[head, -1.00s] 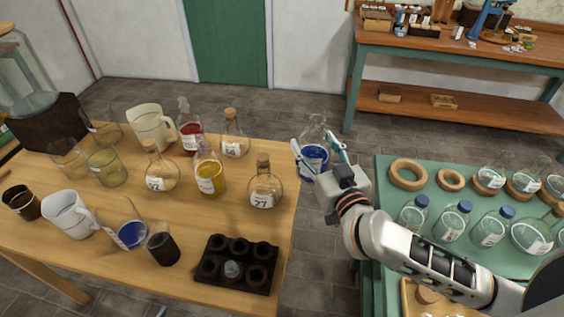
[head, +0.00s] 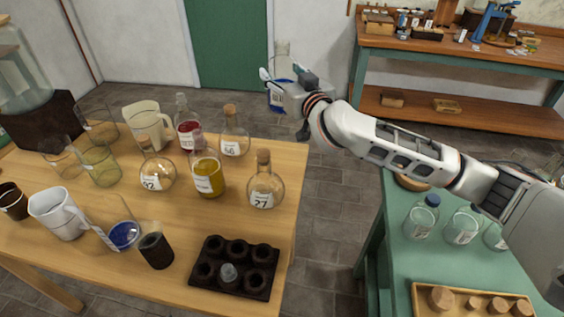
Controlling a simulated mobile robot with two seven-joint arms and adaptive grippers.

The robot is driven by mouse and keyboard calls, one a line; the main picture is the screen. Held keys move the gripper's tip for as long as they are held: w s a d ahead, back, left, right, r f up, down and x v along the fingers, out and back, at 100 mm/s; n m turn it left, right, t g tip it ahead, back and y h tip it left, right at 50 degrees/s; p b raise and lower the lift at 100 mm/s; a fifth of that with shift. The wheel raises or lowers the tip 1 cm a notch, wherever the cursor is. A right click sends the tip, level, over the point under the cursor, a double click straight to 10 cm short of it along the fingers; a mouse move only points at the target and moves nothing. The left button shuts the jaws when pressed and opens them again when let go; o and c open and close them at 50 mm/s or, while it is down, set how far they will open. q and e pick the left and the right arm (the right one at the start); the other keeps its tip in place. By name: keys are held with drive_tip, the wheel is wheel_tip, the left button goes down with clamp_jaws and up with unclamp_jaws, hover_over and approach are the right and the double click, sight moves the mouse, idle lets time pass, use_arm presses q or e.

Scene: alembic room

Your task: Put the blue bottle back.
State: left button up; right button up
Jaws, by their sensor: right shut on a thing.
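The blue bottle (head: 280,102), clear glass with blue liquid and a white label, is in my right gripper (head: 270,80). The gripper is shut on it and holds it in the air near the far right corner of the wooden table (head: 215,217). The gripper hides part of the bottle. On the table stand a red bottle (head: 188,128), a yellow bottle (head: 208,178) and corked flasks labelled 66 (head: 234,146), 92 (head: 157,178) and 27 (head: 264,192). My left gripper is not in view.
A dark holder (head: 206,289) sits at the table's front right. Beakers and jugs crowd the left side. A green table (head: 395,270) with blue-capped bottles and a wooden tray (head: 420,296) is at right, across a floor gap.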

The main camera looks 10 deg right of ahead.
drive_tip(key=shift+w+r, duration=0.3)
drive_tip(key=shift+r, duration=0.05)
drive_tip(key=shift+w+f, duration=0.1)
wheel_tip(320, 180, down, 11)
drive_tip(key=b, duration=0.3)
drive_tip(key=shift+b, duration=0.35)
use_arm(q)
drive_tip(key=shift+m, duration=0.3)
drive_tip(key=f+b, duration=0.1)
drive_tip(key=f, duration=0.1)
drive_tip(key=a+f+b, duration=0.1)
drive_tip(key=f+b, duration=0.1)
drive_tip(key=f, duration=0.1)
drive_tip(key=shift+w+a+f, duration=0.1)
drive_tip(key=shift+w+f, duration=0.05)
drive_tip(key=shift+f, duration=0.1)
use_arm(e)
wheel_tip(320, 180, down, 8)
drive_tip(key=shift+f, duration=0.25)
drive_tip(key=o, duration=1.8)
drive_tip(key=shift+f, duration=0.2)
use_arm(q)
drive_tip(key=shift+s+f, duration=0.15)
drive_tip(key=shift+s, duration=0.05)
